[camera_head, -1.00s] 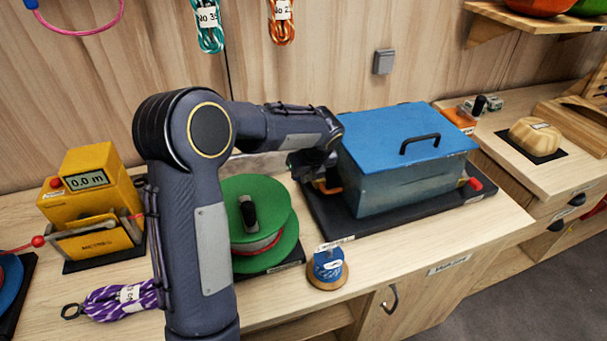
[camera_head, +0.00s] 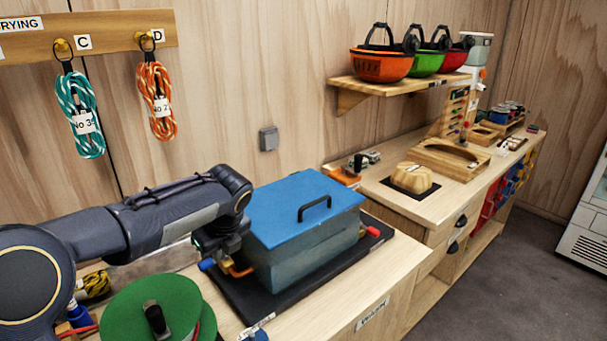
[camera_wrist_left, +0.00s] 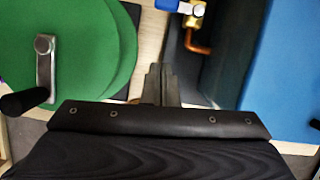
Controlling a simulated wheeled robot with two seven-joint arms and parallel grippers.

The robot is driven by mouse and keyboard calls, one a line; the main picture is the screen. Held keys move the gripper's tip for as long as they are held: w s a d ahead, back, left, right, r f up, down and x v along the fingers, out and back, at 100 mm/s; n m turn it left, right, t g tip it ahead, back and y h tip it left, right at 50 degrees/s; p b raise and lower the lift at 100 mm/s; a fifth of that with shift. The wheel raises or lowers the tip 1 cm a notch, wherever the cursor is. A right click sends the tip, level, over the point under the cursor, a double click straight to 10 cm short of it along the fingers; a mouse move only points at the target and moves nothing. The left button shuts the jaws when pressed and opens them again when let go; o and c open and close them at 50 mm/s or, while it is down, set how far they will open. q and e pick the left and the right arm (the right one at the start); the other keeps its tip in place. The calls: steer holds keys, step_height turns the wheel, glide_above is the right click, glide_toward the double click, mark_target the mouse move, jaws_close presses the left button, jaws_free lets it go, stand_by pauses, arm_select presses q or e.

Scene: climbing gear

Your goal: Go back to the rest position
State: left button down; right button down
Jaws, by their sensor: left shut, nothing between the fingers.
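My left arm comes in from the left in the head view. Its gripper (camera_head: 213,240) is beside the left end of the blue-lidded box (camera_head: 296,252), pointing down and partly hidden under the wrist. In the left wrist view the left gripper's fingers (camera_wrist_left: 161,84) are together and empty. They are between the green reel (camera_wrist_left: 85,55) and the box (camera_wrist_left: 290,75). A brass fitting with a blue handle (camera_wrist_left: 190,10) lies ahead of the fingertips. My right gripper is not in view.
The green reel (camera_head: 150,308) stands close below my left forearm. The box sits on a black base (camera_head: 262,306). Ropes hang from a wooden rail (camera_head: 110,30). Helmets rest on a wall shelf (camera_head: 408,85). Open floor (camera_head: 490,285) is at the right.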

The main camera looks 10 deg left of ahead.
arm_select(q)
steer(key=s+d+f+n+t+h, duration=0.1)
steer(key=s+d+n+h, duration=0.2)
steer(key=s+n, duration=1)
steer(key=s+d+f+n+t+h, duration=0.2)
steer(key=s+d+n+h, duration=0.2)
steer(key=s+n, duration=0.9)
steer(key=shift+s+d+f+n, duration=0.2)
steer(key=shift+s+f+n, duration=0.1)
steer(key=shift+s, duration=0.3)
